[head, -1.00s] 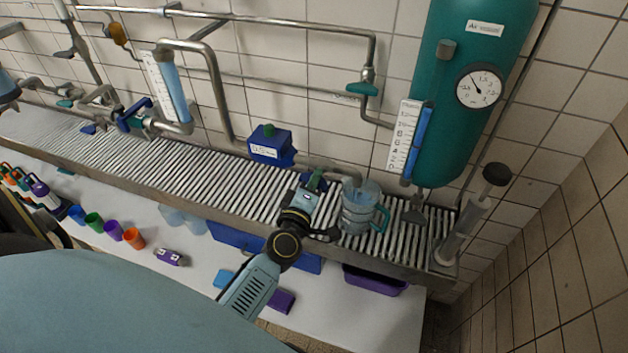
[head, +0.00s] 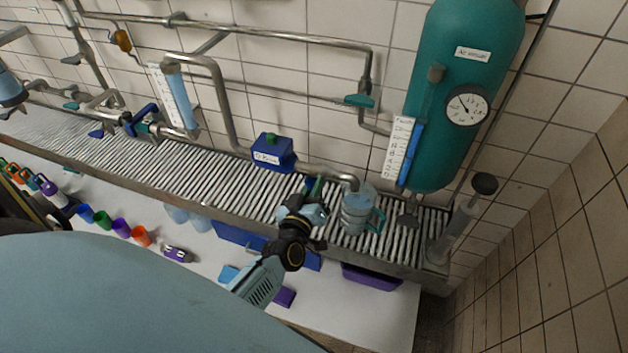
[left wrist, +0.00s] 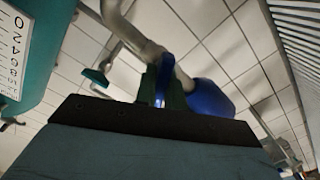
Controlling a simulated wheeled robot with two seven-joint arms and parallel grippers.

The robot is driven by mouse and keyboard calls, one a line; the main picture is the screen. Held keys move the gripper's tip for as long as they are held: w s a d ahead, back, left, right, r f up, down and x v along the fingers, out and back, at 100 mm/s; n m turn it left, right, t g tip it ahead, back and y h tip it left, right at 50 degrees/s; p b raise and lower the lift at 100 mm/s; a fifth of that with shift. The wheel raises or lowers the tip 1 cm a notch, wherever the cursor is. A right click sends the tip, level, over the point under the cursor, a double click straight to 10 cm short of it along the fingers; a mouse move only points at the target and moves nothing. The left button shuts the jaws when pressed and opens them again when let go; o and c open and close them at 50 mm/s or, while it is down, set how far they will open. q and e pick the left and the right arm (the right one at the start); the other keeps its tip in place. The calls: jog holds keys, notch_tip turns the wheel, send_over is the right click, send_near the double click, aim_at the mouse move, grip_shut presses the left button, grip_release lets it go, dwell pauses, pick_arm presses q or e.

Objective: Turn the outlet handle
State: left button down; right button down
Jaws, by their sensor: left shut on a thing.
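The outlet handle (head: 317,184) is a small blue-green part on the steel outlet pipe (head: 335,174), just right of the blue pump box. My left gripper (head: 312,193) is at this handle, shut on it; the wrist partly hides the grip in the head view. In the left wrist view the blue handle (left wrist: 161,84) stands upright between dark green parts, above the dark edge of my gripper. A clear jug with a teal handle (head: 357,210) stands under the pipe's end, right of my gripper. My right gripper is not in view.
The blue pump box (head: 272,152) sits close on the left. A teal air vessel (head: 455,100) with a gauge (head: 466,105) stands at the right, and a hand pump (head: 460,222) beside it. Slatted grating (head: 180,165) runs along the wall. Coloured cups (head: 121,228) stand lower left.

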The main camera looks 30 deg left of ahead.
pick_arm(q)
jog(key=m+p, duration=0.1)
jog(key=m, duration=0.2)
jog(key=shift+r+p, duration=0.1)
jog(key=shift+p, duration=0.2)
jog(key=shift+m+p, duration=0.45)
jog(key=shift+m, duration=1.25)
jog(key=c, duration=1.5)
grip_release()
jog(key=shift+s, duration=0.1)
jog(key=v, duration=1.3)
jog(key=shift+s+d, duration=0.1)
jog(key=shift+d, duration=0.05)
